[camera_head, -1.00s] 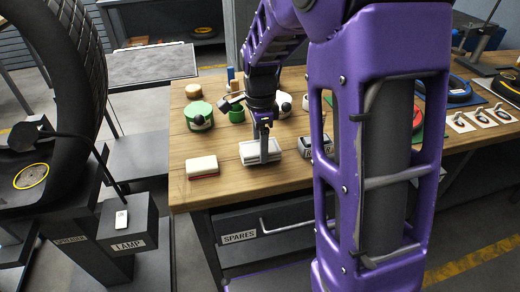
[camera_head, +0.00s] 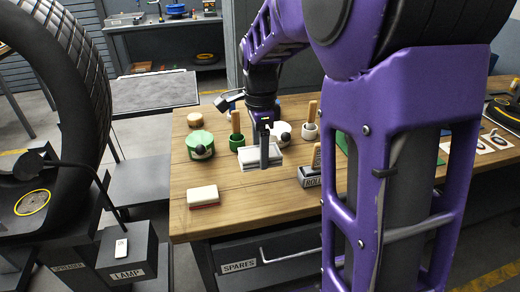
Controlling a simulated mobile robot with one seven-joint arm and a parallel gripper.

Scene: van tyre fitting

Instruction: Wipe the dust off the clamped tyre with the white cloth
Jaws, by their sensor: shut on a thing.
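The large black tyre (camera_head: 72,130) stands upright at the far left, cut off by the picture edge. A yellow ring (camera_head: 33,203) shows low on its inner side, with a dull greyish patch inside it. My gripper (camera_head: 264,158) points down over the workbench, at a small whitish stack (camera_head: 247,160) that looks like the folded white cloth. The jaws are shut on it, but the fingers partly hide the contact. I cannot tell whether it is clear of the bench.
A red-and-white block (camera_head: 203,197) lies at the wooden bench's (camera_head: 235,212) front left. Green tubs (camera_head: 200,144), a white pot and a tray labelled as a roller's (camera_head: 309,177) stand nearby. The lamp box (camera_head: 127,250) is between tyre and bench. Bare wood shows at the bench's front.

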